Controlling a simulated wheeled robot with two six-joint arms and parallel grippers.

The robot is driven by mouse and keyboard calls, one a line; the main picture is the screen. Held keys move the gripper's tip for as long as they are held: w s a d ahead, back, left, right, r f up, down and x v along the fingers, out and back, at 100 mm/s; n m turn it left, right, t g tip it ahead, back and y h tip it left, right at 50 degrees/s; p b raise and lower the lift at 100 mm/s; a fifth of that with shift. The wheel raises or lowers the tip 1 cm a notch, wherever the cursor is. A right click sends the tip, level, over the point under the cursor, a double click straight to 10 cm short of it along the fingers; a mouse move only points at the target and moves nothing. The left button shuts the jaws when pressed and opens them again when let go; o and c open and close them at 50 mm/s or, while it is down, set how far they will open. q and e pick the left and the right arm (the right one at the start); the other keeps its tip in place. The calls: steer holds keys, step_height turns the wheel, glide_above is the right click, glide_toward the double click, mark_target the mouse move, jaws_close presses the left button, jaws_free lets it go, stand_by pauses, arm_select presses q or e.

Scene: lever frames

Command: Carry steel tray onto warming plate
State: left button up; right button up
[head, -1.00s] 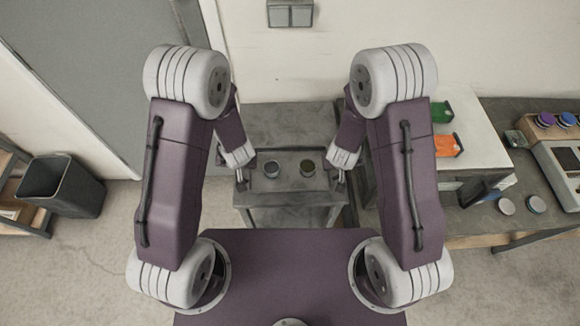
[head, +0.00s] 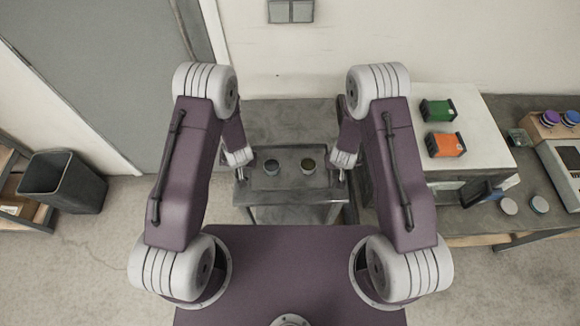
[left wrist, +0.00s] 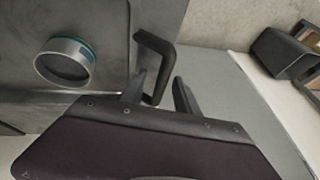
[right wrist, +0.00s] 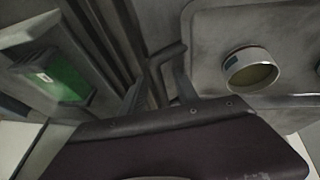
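The grey steel tray (head: 290,183) lies on a dark cart straight ahead, with a teal-banded cup (head: 271,167) and a second cup (head: 308,166) standing on it. My left gripper (head: 240,176) is at the tray's left end. In the left wrist view its fingers (left wrist: 160,88) are apart, with the dark tray handle (left wrist: 157,50) between them. My right gripper (head: 341,176) is at the right end. In the right wrist view its fingers (right wrist: 158,90) are apart around the other handle (right wrist: 167,56). I cannot clearly make out the warming plate.
A white-topped appliance (head: 480,138) with a green box (head: 438,110) and an orange box (head: 445,145) stands right of the cart. Farther right is a counter (head: 475,222) with jars and a device. A bin (head: 62,182) stands on the floor at left.

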arm_select(q)
jaws_close()
arm_select(e)
jaws_close()
steer(key=shift+r, duration=0.1)
stand_by(0.8)
